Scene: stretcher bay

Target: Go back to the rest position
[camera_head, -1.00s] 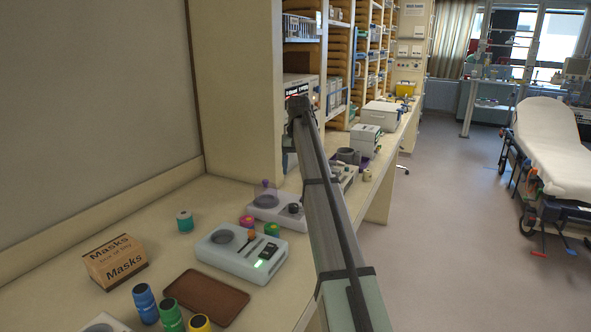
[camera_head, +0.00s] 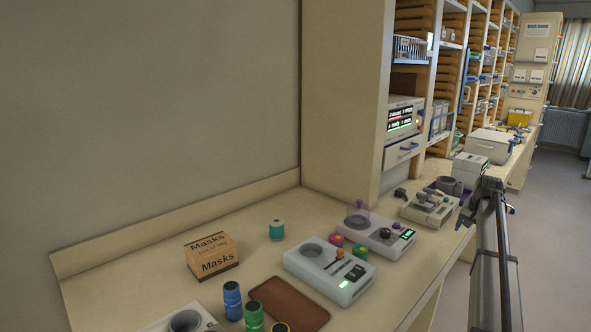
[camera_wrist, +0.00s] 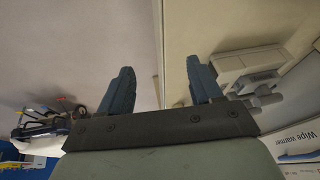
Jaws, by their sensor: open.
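My gripper (camera_wrist: 160,88) is open and empty in the wrist view, its two dark fingers apart with only floor and the pale counter edge behind them. In the head view my arm rises at the right side, and its far end hides part of the counter's right edge.
The counter (camera_head: 130,290) holds a masks box (camera_head: 212,256), a teal-lidded jar (camera_head: 277,230), a brown tray (camera_head: 288,303), several coloured jars and a white device (camera_head: 328,270). More devices stand farther back beside shelves (camera_head: 440,60). Floor (camera_head: 545,230) is clear at right.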

